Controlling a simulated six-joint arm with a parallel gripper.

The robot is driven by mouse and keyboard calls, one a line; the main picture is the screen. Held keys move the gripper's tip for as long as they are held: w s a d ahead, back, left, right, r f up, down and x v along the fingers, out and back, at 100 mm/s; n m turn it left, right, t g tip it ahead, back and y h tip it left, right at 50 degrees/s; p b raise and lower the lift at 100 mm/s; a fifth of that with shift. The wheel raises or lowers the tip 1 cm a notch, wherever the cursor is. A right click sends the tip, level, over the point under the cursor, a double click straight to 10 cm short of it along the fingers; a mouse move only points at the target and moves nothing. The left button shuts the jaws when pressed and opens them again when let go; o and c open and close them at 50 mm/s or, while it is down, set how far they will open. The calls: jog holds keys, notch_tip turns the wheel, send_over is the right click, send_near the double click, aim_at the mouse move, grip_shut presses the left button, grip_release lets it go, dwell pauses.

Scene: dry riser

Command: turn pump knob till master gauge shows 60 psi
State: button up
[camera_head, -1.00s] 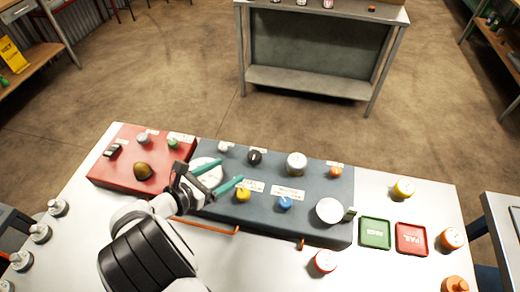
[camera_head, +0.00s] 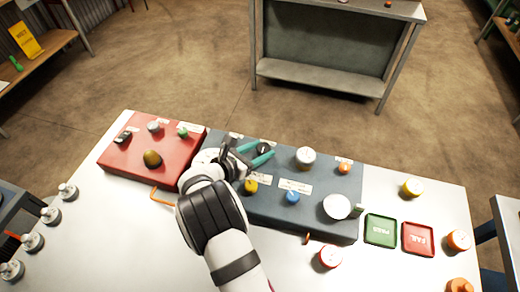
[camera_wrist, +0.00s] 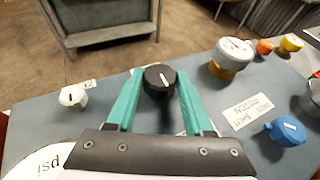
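A black knob (camera_head: 263,149) with a white pointer line stands on the grey panel (camera_head: 325,225). It also shows in the wrist view (camera_wrist: 159,80). My gripper (camera_head: 265,151) is open, with its teal fingers on either side of this knob; I cannot tell if they touch it. A large white dial marked "psi" (camera_wrist: 38,166) shows partly at the lower left of the wrist view; its reading is hidden. A smaller round gauge (camera_wrist: 234,47) with a white face stands right of the knob. Another white dial (camera_head: 337,206) sits at the panel's right end. I cannot read any pressure.
A small white knob (camera_wrist: 73,96), a yellow knob (camera_head: 251,186), a blue knob (camera_head: 292,197) and an orange knob (camera_head: 345,167) surround the black knob. A red panel (camera_head: 125,165) adjoins on the left. Green (camera_head: 380,230) and red (camera_head: 417,239) trays lie to the right.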

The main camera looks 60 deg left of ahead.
grip_shut()
jog(key=m+h, duration=0.2)
jog(key=h, duration=0.1)
jog(key=m+h, duration=0.1)
jog(key=m, duration=0.1)
jog(key=shift+a+t, duration=0.35)
jog(key=shift+t, duration=0.05)
jog(key=shift+m+h, duration=0.3)
jog(key=shift+h, duration=0.4)
jog(key=o, duration=0.6)
grip_release()
jog(key=shift+o, duration=0.2)
jog(key=v, duration=0.7)
jog(key=shift+s+r, duration=0.15)
jog(key=shift+s, duration=0.1)
